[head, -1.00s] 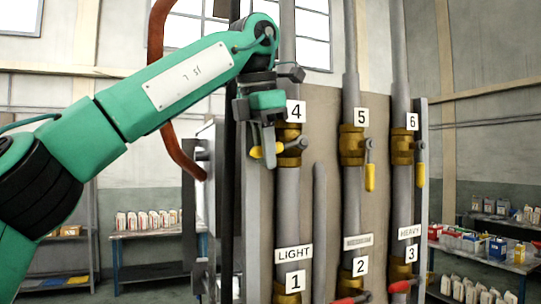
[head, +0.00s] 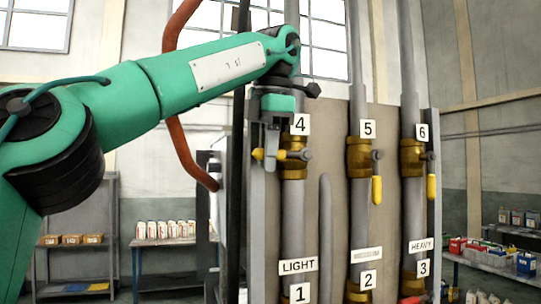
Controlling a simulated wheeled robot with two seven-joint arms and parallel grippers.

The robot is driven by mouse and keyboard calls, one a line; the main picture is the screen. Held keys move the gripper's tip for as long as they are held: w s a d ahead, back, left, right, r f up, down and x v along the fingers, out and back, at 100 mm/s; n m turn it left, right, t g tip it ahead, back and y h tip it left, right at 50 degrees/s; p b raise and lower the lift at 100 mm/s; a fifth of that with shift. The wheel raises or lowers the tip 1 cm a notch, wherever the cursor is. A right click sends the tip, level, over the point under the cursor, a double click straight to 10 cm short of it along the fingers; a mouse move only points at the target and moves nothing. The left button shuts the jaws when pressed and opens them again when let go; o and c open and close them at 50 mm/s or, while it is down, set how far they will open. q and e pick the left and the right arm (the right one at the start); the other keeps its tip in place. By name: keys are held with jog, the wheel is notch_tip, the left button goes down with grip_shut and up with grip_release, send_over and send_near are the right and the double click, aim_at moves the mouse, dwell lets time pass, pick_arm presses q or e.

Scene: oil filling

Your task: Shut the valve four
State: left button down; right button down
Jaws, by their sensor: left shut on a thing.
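Valve four (head: 294,160) is a brass fitting on the left pipe, below the label 4. Its yellow handle (head: 258,154) points left, about level. My left gripper (head: 271,152) hangs fingers down and is shut on this handle. The fingers hide part of the handle, and its tip sticks out to their left. My right gripper is not in view.
Valve five (head: 358,157) and valve six (head: 411,157) are to the right, their yellow handles hanging down. A grey board (head: 340,225) backs the pipes. A dark upright post (head: 238,150) and a red-brown hose (head: 178,140) are to the left. Shelves stand behind.

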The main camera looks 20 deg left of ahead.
pick_arm(q)
jog(key=c, duration=1.6)
grip_release()
jog(key=shift+d+f+h, duration=0.2)
jog(key=shift+d+h, duration=0.05)
jog(key=shift+h, duration=0.05)
